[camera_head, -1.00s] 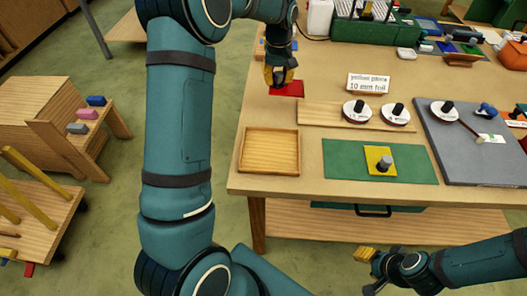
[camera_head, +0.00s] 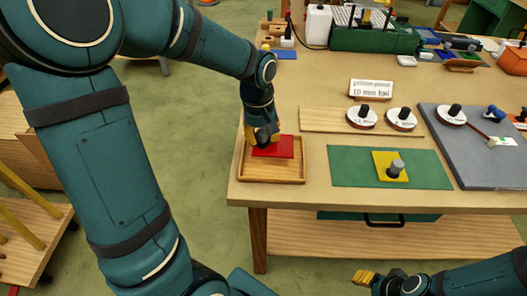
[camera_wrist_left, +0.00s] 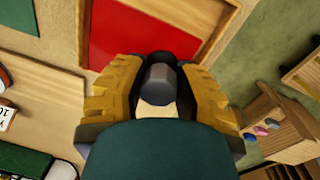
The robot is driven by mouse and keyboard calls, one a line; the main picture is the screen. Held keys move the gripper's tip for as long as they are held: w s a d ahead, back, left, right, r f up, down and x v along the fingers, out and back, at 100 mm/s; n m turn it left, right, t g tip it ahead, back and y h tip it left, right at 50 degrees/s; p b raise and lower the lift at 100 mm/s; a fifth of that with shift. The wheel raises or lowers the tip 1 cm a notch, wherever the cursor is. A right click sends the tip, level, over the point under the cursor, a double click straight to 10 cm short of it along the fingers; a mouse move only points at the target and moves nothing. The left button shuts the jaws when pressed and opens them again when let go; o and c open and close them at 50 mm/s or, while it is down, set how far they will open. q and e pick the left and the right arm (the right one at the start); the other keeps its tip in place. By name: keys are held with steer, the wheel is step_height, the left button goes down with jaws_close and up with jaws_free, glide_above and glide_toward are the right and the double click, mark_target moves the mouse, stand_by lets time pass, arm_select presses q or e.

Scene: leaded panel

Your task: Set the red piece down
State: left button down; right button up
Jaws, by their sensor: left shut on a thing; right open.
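The red piece (camera_head: 275,148) is a flat red square at the wooden tray (camera_head: 270,180), over its back part. My left gripper (camera_head: 262,138) is above it, shut on a dark knob that stands on the red piece. In the left wrist view the red piece (camera_wrist_left: 150,30) fills the top middle, and the knob (camera_wrist_left: 158,80) sits between the two yellow fingers. The tray's rim (camera_wrist_left: 222,32) shows beside it. I cannot tell whether the red piece touches the tray floor. My right gripper (camera_head: 366,278) is open and empty, low in front of the table.
A green mat (camera_head: 345,170) with a yellow piece (camera_head: 384,160) lies right of the tray. Behind are a wooden board (camera_head: 320,120), white discs with black knobs (camera_head: 361,118) and a sign (camera_head: 371,89). A grey mat (camera_head: 470,165) lies further right.

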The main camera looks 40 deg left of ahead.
mark_target(262, 144)
arm_select(q)
steer(key=shift+f+b, duration=0.65)
steer(key=shift+f, duration=1.75)
steer(key=shift+f, duration=0.15)
steer(key=c, duration=0.8)
jaws_free()
steer(key=shift+o, duration=0.2)
steer(key=shift+r, duration=0.3)
steer(key=r+p, duration=0.1)
steer(key=r, duration=0.3)
steer(key=r+p, duration=0.1)
steer(key=r, duration=0.2)
steer(key=r+p, duration=0.1)
steer(key=r, duration=0.3)
steer(key=shift+s+a+r, duration=0.3)
steer(key=shift+a+r, duration=0.05)
